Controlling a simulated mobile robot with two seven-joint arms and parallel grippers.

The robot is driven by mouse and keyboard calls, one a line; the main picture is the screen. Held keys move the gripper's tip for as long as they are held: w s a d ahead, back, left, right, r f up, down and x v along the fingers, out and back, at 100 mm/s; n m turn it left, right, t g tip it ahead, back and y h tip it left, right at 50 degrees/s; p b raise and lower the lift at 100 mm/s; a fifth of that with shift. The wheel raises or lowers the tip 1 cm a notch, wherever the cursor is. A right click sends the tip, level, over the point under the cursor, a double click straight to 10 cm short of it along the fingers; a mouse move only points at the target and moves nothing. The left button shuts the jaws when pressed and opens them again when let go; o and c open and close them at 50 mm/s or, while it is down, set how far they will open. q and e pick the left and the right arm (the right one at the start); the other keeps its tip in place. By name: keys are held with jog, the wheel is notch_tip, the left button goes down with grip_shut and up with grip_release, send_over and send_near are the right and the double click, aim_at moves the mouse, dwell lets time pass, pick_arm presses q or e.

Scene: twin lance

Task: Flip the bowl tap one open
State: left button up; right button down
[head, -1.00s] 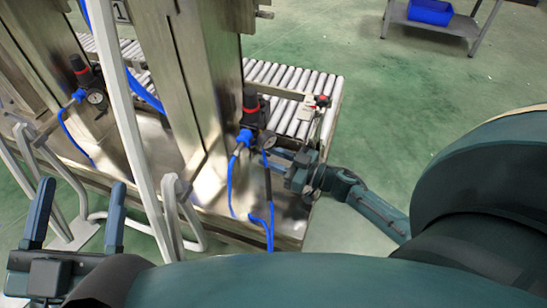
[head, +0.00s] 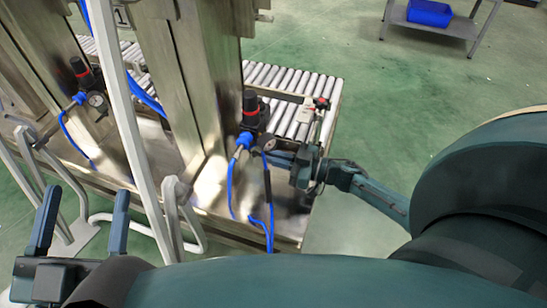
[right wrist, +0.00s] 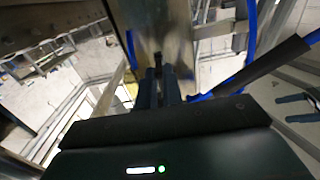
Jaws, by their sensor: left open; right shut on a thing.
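The near regulator unit (head: 250,112), black with a red ring, a blue fitting and a round gauge, stands on the steel frame. My right gripper (head: 283,158) reaches in from the right, just below and right of its gauge. In the right wrist view its fingers (right wrist: 158,88) are shut on a small dark part (right wrist: 158,60) in front of a steel post. This may be the bowl tap; its shape and handle position are unclear. My left gripper (head: 80,222) is open and empty at the lower left, away from the units.
A second similar regulator (head: 85,75) is further left. Blue hoses (head: 230,185) and a black hose (right wrist: 268,66) pass close to my right gripper. A roller conveyor (head: 290,90) lies behind. Pale tubular bars (head: 135,130) stand between my left gripper and the frame.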

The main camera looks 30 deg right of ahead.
pick_arm(q)
jog(key=shift+f, duration=0.15)
pick_arm(e)
jog(key=c, duration=1.5)
grip_release()
jog(key=shift+c, duration=0.2)
jog(key=shift+d, duration=0.1)
pick_arm(q)
jog(key=y+p, duration=0.1)
jog(key=f+n+p, duration=0.1)
jog(key=p, duration=0.1)
jog(key=shift+s+f+g+y, duration=0.3)
jog(key=shift+g+y, duration=0.1)
pick_arm(e)
jog(key=v, duration=1.3)
jog(key=shift+d, duration=0.1)
